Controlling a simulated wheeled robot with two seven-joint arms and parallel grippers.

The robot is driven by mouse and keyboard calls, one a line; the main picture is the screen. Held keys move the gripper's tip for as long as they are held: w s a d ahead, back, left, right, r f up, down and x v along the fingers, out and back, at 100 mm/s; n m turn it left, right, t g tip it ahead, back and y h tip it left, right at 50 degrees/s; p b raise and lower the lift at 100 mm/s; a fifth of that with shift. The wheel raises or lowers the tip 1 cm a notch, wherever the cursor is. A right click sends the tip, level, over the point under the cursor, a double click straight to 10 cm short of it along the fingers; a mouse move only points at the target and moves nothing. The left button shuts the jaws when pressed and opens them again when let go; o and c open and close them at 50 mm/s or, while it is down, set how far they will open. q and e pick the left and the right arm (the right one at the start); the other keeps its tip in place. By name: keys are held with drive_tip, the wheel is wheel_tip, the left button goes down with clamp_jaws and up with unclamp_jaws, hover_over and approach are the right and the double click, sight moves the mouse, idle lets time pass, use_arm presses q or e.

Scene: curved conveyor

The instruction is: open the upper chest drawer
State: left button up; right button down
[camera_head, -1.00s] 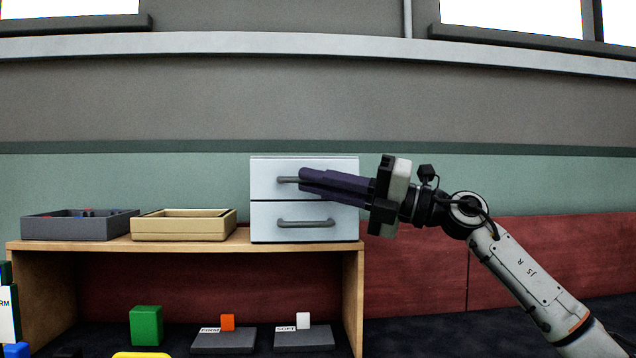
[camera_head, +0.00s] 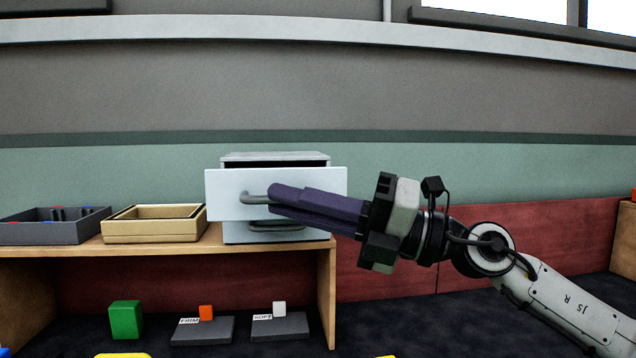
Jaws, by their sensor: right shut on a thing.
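The white chest (camera_head: 238,236) stands on the right end of a wooden shelf. Its upper drawer (camera_head: 225,188) is pulled partly out, with a dark gap showing above its front. The lower drawer is mostly hidden behind it and looks shut. My right gripper (camera_head: 273,198) comes in from the right with its long purple fingers shut on the upper drawer's grey handle (camera_head: 250,198). The fingers hide the right part of the handle. My left gripper is not in view.
A beige tray (camera_head: 150,230) and a dark grey tray (camera_head: 40,233) with small red and blue pieces stand left of the chest on the wooden shelf (camera_head: 325,290). Below are a green block (camera_head: 125,320) and two grey pads with an orange and a white cube.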

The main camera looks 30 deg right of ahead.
drive_tip(key=c, duration=1.8)
unclamp_jaws()
drive_tip(key=shift+c, duration=0.2)
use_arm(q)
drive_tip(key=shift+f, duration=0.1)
